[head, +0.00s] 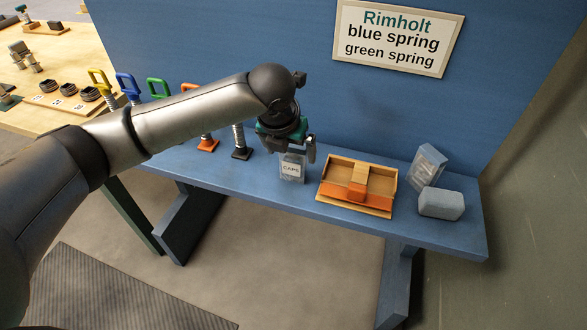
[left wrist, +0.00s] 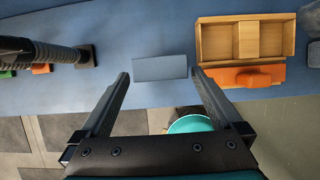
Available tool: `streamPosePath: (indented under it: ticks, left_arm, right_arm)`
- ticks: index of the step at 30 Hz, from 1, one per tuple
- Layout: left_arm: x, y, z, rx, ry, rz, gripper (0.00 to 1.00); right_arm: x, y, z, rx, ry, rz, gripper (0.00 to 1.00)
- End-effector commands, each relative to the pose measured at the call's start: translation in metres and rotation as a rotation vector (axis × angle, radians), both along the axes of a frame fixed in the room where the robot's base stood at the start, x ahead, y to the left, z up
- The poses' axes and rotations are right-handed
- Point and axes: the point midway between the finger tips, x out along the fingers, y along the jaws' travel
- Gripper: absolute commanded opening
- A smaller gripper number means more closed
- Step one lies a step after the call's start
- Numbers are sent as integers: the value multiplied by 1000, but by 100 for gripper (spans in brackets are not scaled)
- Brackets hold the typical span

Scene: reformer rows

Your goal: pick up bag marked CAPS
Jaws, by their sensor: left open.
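The clear bag marked CAPS (head: 291,168) stands upright on the blue bench, left of the wooden tray, its white label facing me. My left gripper (head: 294,148) is open, pointing down right above the bag's top; part of it hides the upper edge. In the left wrist view, the open fingers (left wrist: 160,78) have a flat blue-grey rectangle (left wrist: 160,68) between their tips, which seems to be the bag from above. I see a gap at each side of it. My right gripper is in neither view.
The wooden tray (head: 327,189) with orange parts is close right of the bag. Another clear bag (head: 428,165) leans beside a grey block (head: 441,203). A blue back panel (head: 240,45) rises behind.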

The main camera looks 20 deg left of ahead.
Motion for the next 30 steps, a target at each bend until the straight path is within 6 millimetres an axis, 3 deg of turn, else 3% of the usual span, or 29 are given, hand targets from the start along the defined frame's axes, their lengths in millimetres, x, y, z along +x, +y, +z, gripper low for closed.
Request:
streamPosePath:
  ticks: [1,8,18,27,30]
  left_arm:
    - [3,0,-10,0,1,2,100]
    - [10,-1,-24,0,-1,0,100]
    - [27,-3,-66,0,1,1,100]
    - [30,-2,-69,0,-2,0,100]
    - [30,-2,-69,0,-2,0,91]
  right_arm:
    - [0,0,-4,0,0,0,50]
    - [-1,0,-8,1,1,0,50]
    - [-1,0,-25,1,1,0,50]
    - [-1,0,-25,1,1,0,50]
    - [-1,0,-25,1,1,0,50]
